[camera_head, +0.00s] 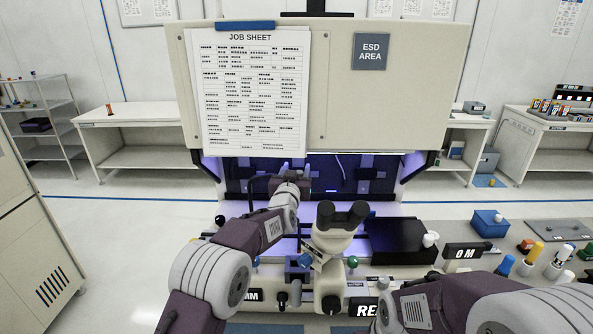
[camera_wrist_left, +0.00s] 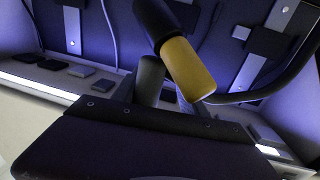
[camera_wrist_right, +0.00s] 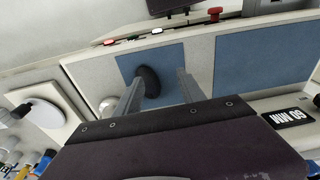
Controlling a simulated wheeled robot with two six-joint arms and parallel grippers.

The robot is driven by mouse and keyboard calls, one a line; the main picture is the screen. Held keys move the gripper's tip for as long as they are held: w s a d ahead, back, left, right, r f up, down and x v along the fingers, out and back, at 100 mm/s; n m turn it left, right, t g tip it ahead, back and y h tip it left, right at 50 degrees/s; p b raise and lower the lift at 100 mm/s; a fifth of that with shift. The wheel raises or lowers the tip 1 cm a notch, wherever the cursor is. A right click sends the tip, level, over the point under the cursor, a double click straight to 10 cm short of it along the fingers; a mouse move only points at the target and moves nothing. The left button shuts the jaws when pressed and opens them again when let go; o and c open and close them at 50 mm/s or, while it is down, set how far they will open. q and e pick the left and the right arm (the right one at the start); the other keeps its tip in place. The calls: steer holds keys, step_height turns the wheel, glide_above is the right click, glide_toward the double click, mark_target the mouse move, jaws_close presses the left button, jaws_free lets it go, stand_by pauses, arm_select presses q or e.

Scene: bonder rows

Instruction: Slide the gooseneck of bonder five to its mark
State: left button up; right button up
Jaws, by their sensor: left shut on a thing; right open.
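In the left wrist view, a yellow cylinder with a black upper part (camera_wrist_left: 188,70) stands at the fingers of my left gripper (camera_wrist_left: 166,88); I take it for the gooseneck's head. A black curved tube (camera_wrist_left: 270,95) runs off to the right behind it. The gripper is shut on the gooseneck, though the contact is partly hidden by the yellow part. In the head view my left gripper (camera_head: 291,178) reaches into the lit bay of the bonder, behind the microscope (camera_head: 335,232). My right gripper (camera_wrist_right: 160,88) is open above a blue mat (camera_wrist_right: 203,60). No mark is clearly visible.
A job sheet (camera_head: 250,95) hangs on the upper panel above the bay. A black box (camera_head: 398,240) stands right of the microscope. A blue box (camera_head: 489,222) and several coloured-capped bottles stand farther right. In the right wrist view a dark oval knob (camera_wrist_right: 148,80) shows between the fingers.

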arm_select(q)
steer(key=shift+f, duration=0.2)
steer(key=s+a+b, duration=0.1)
steer(key=s+b, duration=0.2)
steer(key=s, duration=0.6)
steer(key=shift+a+r+b, duration=0.15)
steer(key=shift+a+b, duration=0.25)
